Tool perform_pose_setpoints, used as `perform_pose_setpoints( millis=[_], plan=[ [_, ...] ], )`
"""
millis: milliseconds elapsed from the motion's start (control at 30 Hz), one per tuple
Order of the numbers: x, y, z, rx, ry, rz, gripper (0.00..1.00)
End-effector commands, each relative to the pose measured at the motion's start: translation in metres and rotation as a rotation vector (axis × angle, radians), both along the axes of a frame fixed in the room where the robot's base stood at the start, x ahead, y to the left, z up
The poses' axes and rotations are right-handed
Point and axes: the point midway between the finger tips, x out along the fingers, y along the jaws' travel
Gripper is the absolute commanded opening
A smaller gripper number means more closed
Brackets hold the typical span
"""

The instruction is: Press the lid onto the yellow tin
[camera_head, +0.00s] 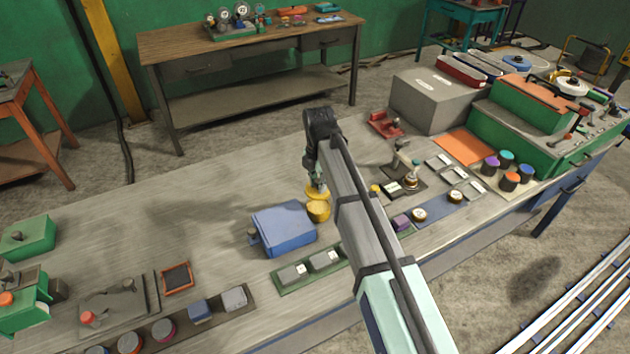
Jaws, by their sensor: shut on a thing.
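The yellow tin (318,211) stands on the grey bench, against the right side of a blue box. A yellow lid (316,191) shows just above and behind the tin, below my gripper (317,184). My gripper points down and is shut on the lid. Part of the lid is hidden by the fingers. The lid and tin overlap in the picture, and I cannot tell whether they touch. My arm comes in from the lower right and covers the bench just right of the tin.
The blue box (284,229) stands close on the left. A green tray with grey blocks (309,268) lies in front. A purple block (402,222) and small gauges lie to the right, past my arm. The bench behind and left of the blue box is clear.

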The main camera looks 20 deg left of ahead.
Motion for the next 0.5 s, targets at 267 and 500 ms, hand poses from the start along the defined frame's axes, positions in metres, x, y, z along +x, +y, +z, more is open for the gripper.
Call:
perform_pose_setpoints(
  millis=[267,500],
  plan=[
    [-0.001,0.0,-0.019,0.0,0.0,0.0,0.0],
    [-0.001,0.0,-0.041,0.0,0.001,-0.001,0.0]
  ],
)
